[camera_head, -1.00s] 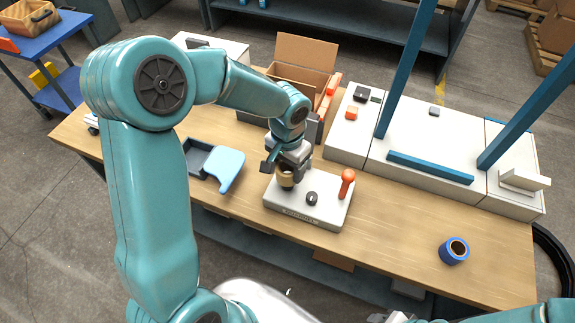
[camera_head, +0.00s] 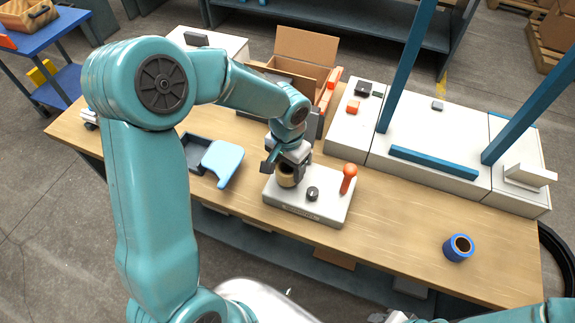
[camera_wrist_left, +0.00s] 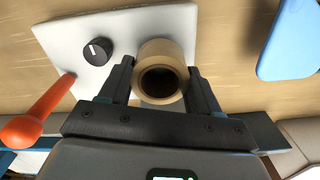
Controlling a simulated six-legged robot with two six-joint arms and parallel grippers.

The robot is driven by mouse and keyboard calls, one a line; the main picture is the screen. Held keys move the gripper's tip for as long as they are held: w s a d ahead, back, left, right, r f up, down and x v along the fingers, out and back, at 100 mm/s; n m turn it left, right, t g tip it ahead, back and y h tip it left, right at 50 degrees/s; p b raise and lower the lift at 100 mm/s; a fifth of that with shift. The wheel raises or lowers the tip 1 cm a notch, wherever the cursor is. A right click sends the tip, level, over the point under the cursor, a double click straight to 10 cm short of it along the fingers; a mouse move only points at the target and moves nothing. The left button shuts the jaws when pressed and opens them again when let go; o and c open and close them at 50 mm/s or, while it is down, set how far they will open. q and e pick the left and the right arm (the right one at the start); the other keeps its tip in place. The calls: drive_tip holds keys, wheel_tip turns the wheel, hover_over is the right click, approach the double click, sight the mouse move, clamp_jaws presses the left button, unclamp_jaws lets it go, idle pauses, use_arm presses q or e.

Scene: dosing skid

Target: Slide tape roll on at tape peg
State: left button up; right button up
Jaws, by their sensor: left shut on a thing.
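The tan tape roll (camera_head: 287,177) is in my left gripper (camera_head: 289,167) at the left part of a pale grey panel (camera_head: 328,208) on the bench. In the left wrist view, my left gripper (camera_wrist_left: 161,85) has one finger on each side of the tape roll (camera_wrist_left: 160,54), and its dark hole faces the camera. I cannot make out the tape peg; the roll and gripper cover that part of the panel. I cannot tell whether the roll is around a peg or above the panel. My right gripper is not in view.
The panel carries a black knob (camera_head: 312,193) and an orange-red handle (camera_head: 348,178). A blue roll (camera_head: 458,247) stands at the bench's right. A light blue lid (camera_head: 222,162) lies left of the panel. An open cardboard box (camera_head: 301,62) and blue posts (camera_head: 405,65) stand behind.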

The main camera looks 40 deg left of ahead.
use_arm(q)
drive_tip(key=shift+f+b, duration=0.85)
drive_tip(key=shift+f, duration=0.2)
drive_tip(key=o, duration=1.1)
drive_tip(key=shift+r, duration=0.1)
wheel_tip(320, 180, up, 16)
drive_tip(key=shift+r, duration=0.15)
